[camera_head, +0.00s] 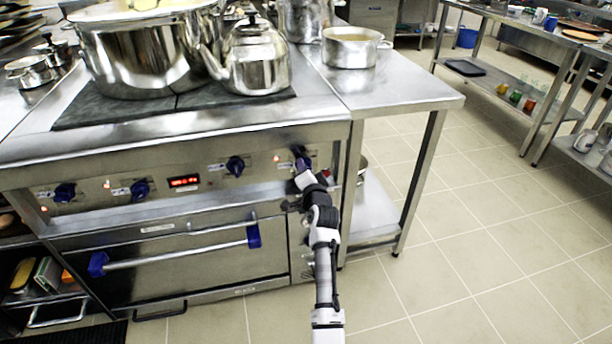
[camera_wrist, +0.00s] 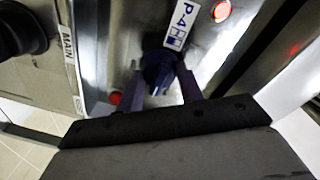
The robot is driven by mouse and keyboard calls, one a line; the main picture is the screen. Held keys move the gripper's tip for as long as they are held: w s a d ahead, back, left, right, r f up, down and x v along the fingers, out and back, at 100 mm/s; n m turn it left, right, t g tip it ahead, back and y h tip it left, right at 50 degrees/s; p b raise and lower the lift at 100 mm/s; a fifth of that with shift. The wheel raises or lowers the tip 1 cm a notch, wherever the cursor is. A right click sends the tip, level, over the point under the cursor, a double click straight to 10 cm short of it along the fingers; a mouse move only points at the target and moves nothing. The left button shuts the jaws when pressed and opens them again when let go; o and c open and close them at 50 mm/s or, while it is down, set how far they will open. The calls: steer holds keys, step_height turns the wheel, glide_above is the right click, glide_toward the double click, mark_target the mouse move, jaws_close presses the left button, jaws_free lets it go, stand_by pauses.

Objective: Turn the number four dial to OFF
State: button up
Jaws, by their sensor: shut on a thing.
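The number four dial (camera_wrist: 158,72) is a dark blue knob at the right end of the stove's front panel. In the wrist view it sits between the two fingers of my gripper (camera_wrist: 160,88), below a label reading P-4. My gripper is shut on it. In the head view my gripper (camera_head: 301,165) reaches the panel and hides most of this dial. An orange-red lamp (camera_wrist: 221,11) glows near the label. A darker red lamp (camera_wrist: 115,97) shows left of the dial. I cannot read the dial's pointer or an OFF mark.
A kettle (camera_head: 257,59) and a large pot (camera_head: 143,50) stand on the cooktop. A steel side table (camera_head: 415,92) is at right. An oven handle (camera_head: 180,250) runs below.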

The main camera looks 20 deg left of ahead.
steer(key=n+b, duration=0.1)
steer(key=n, duration=0.1)
steer(key=n+b, duration=0.2)
steer(key=shift+f, duration=0.3)
steer(key=n+b, duration=0.4)
steer(key=n, duration=0.1)
steer(key=shift+n+t, duration=0.4)
steer(key=n+b, duration=0.3)
steer(key=n, duration=0.2)
steer(key=shift+b, duration=0.4)
steer(key=shift+n+b, duration=0.9)
steer(key=shift+n, duration=0.8)
steer(key=shift+r, duration=0.1)
steer(key=o, duration=1)
